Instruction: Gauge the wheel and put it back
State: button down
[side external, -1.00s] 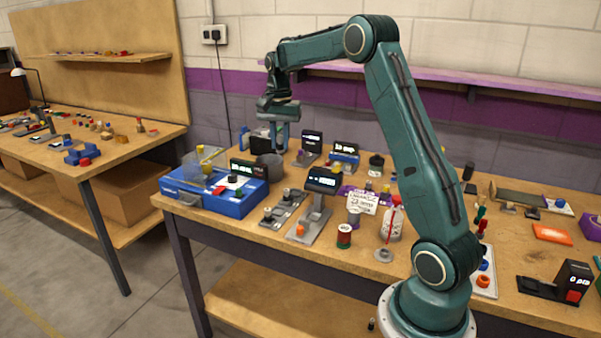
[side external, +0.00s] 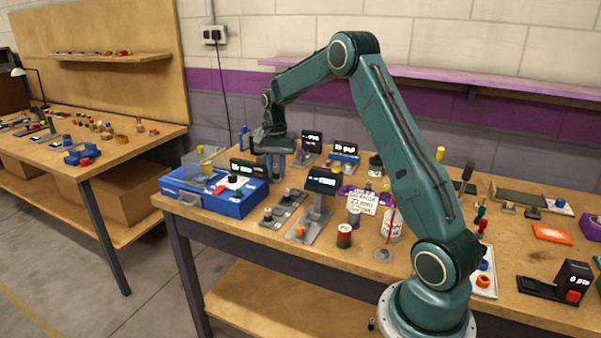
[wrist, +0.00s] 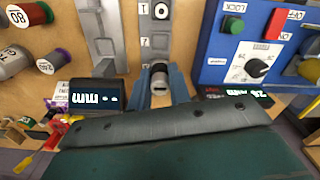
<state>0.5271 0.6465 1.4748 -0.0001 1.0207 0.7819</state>
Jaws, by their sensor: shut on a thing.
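My gripper (wrist: 161,87) points down, and its two blue-grey fingers are closed on a small grey round piece with a dark centre (wrist: 160,76). I cannot tell for certain that this piece is the wheel. In the side view the gripper (side external: 269,172) is low behind the blue box, and the held piece is too small to make out. A grey plate (side external: 283,210) with small knobs lies nearer the camera; its marked strip (wrist: 158,32) shows just beyond the fingers in the wrist view. Beside it stands a grey stand with a lit display (side external: 323,181), also seen in the wrist view (wrist: 97,97).
A blue box (side external: 228,203) with a knob and buttons stands close beside the gripper at the left. Spools (side external: 344,236), a white card (side external: 363,201) and a bottle crowd the right. More displays (side external: 312,142) stand behind.

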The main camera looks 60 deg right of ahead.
aim_at(278, 212)
jog(key=shift+f, duration=5.5)
jog(key=shift+f, duration=0.15)
jog(key=c, duration=1.3)
grip_release()
notch_tip(278, 212, up, 12)
jog(key=shift+f, duration=0.1)
jog(key=shift+r, duration=0.3)
jog(key=shift+a, duration=0.1)
